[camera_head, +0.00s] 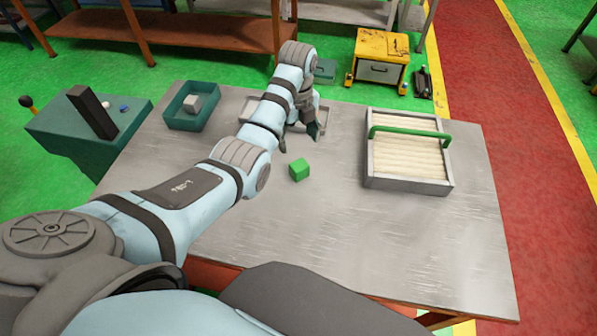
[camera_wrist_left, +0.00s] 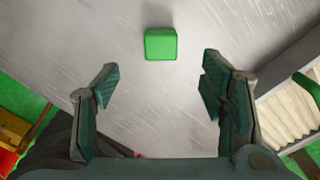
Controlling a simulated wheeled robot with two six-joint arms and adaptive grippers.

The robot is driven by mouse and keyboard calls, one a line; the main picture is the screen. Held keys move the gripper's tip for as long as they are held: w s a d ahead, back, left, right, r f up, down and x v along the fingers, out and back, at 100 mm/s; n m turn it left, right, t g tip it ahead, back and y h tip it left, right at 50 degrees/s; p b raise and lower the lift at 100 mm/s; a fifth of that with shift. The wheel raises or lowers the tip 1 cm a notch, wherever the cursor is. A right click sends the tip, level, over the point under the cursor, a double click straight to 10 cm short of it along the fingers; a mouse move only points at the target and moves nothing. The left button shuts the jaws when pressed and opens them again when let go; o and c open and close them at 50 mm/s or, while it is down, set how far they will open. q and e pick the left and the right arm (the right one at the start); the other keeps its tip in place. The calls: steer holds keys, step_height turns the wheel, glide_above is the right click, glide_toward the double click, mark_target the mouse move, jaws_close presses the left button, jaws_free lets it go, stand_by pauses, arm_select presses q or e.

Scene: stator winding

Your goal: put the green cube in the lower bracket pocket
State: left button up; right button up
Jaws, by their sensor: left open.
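The green cube (camera_head: 299,169) sits on the metal table, near its middle. In the left wrist view the green cube (camera_wrist_left: 160,44) lies ahead of the fingertips, roughly centred between them and not held. My left gripper (camera_head: 314,131) is open and empty, a little behind the cube in the head view. Its two fingers are spread apart in the left wrist view (camera_wrist_left: 159,78). A grey metal piece, perhaps the bracket (camera_head: 252,108), lies at the back of the table. My left arm hides much of it, so its pockets cannot be told apart. My right gripper does not show.
A grey box with pale rods and a green handle (camera_head: 410,160) stands at the right. A teal bin (camera_head: 190,122) with a grey block (camera_head: 194,103) stands at the back left. The metal table (camera_head: 400,245) is clear in front of the cube.

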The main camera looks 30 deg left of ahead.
mark_target(299, 165)
arm_select(q)
steer(key=f, duration=1)
steer(key=shift+s+d+b, duration=0.2)
steer(key=shift+d+b, duration=0.1)
steer(key=shift+b, duration=0.1)
steer(key=c, duration=1.4)
steer(key=shift+o, duration=0.2)
steer(key=shift+w+r, duration=0.1)
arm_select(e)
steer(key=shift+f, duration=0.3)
arm_select(q)
steer(key=shift+r, duration=0.1)
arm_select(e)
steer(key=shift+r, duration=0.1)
